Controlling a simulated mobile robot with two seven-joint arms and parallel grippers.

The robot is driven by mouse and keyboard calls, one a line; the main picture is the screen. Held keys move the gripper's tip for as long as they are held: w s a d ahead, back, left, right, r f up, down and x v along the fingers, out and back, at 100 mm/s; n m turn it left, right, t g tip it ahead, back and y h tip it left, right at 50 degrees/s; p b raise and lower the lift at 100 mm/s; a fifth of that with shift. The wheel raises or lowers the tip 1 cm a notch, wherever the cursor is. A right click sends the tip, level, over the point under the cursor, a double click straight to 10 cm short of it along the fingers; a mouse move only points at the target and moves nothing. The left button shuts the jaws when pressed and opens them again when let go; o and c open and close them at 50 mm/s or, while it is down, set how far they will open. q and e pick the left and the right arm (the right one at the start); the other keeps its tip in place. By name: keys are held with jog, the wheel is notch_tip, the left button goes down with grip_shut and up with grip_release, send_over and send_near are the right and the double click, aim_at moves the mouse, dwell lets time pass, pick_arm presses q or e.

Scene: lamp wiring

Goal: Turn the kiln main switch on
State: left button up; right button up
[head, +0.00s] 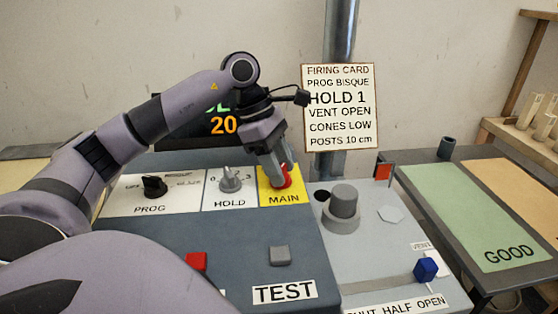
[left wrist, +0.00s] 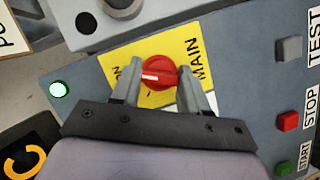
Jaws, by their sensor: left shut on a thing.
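The main switch is a red rotary knob (head: 283,177) on a yellow plate (head: 291,197) marked MAIN, at the right end of the console's panel row. In the left wrist view the red knob (left wrist: 158,72) has a white line on its face and sits between the two fingers. My left gripper (head: 279,172) reaches down onto the knob and is shut on it. It also shows in the left wrist view (left wrist: 160,85). My right gripper is not in view.
The PROG knob (head: 154,187) and HOLD knob (head: 230,180) stand left of the yellow plate. A grey button (head: 279,255) and a red button (head: 196,262) are nearer. A grey cylinder (head: 343,203) and blue vent knob (head: 426,269) are to the right. A firing card (head: 339,108) hangs behind.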

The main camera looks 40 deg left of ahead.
pick_arm(q)
jog(key=shift+w+r+m+g+p, duration=0.1)
jog(key=shift+m+g+p, duration=0.4)
jog(key=shift+m, duration=1.1)
jog(key=o, duration=1)
jog(key=shift+o, duration=0.2)
jog(key=v, duration=0.7)
